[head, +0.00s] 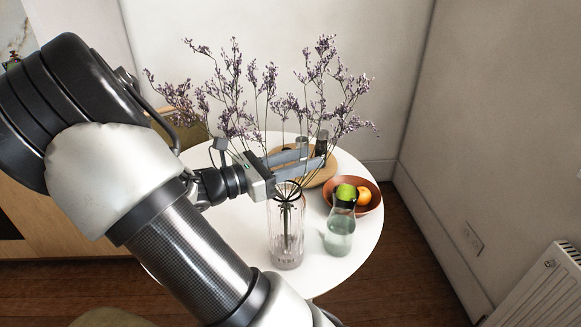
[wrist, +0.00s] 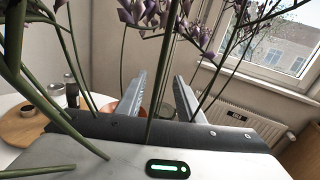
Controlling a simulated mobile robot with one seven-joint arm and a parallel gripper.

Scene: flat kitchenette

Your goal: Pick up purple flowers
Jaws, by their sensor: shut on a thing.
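The purple flowers (head: 235,120) are a spread of thin stems with small purple blooms. They stand in a clear ribbed glass vase (head: 286,235) on the round white table. My gripper (head: 318,158) reaches in from the left above the vase's rim, with its fingers among the stems. In the wrist view, the two fingers of my gripper (wrist: 163,100) are a little apart, and a green stem (wrist: 160,85) rises between them. My gripper is shut on the flowers' stems; which stems it pinches is hard to see. Purple blooms (wrist: 150,12) also hang at the top of the wrist view.
A bottle of pale liquid (head: 339,232) stands right of the vase. Behind it, a brown bowl (head: 374,203) holds green and orange fruit. A wooden board (head: 320,178) with small jars lies at the back. The white table (head: 225,228) is clear at left. Walls and a radiator (head: 545,290) are at right.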

